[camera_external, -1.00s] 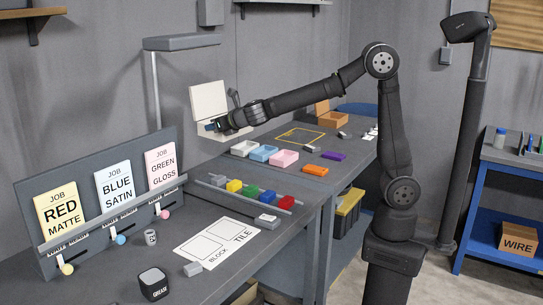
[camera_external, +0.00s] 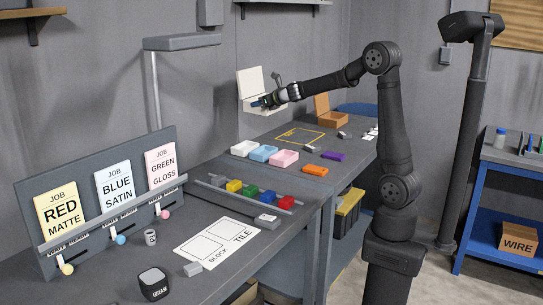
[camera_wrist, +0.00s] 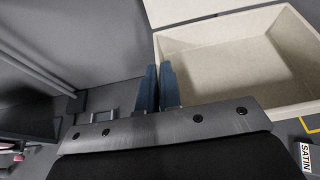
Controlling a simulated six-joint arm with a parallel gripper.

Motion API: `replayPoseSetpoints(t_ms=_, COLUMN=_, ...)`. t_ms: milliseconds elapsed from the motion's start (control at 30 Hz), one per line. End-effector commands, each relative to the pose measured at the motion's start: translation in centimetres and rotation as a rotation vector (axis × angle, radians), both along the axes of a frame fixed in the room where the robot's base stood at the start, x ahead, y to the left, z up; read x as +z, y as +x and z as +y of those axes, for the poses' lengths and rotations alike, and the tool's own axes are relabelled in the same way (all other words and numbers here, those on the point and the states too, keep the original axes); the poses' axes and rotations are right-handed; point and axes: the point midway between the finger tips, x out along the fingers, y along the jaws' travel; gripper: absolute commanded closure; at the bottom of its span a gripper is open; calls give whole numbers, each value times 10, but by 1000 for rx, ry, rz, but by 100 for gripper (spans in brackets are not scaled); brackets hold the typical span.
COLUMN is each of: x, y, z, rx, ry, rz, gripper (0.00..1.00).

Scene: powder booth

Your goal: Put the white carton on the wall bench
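The white carton (camera_external: 250,84) has its lid standing open. It is near the back wall, above or at the rear of the grey bench (camera_external: 225,172); I cannot tell whether it touches the bench. My gripper (camera_external: 263,102) is at the carton's near left side. In the wrist view the open, empty carton (camera_wrist: 240,68) fills the upper right. The two blue fingers of my gripper (camera_wrist: 159,88) are close together at its left wall, seemingly pinching that wall; the exact contact is hidden.
A yellow-outlined rectangle (camera_external: 300,136) on the bench is empty. An open brown carton (camera_external: 333,119) stands behind it. A lamp (camera_external: 182,42) stands to the left.

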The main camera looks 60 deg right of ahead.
Motion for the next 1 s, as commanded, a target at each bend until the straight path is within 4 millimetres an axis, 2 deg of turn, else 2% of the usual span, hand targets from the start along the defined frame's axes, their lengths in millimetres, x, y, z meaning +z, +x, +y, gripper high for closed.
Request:
replayPoseSetpoints(t_ms=33, x=1, y=-5, z=-21, rx=-7, ry=-4, rz=-1, gripper=100)
replayPoseSetpoints(t_ms=100, x=1, y=-11, z=-45, rx=-6, ry=-7, rz=-1, gripper=100)
replayPoseSetpoints(t_ms=267, x=1, y=-32, z=-97, rx=-3, ry=-12, rz=2, gripper=100)
replayPoseSetpoints(t_ms=467, x=0, y=-66, z=-159, rx=0, ry=-16, rz=7, gripper=100)
replayPoseSetpoints(t_ms=767, x=-2, y=-133, z=-240, rx=3, ry=-16, rz=16, gripper=100)
replayPoseSetpoints(t_ms=1000, x=-3, y=-199, z=-293, rx=6, ry=-10, rz=22, gripper=100)
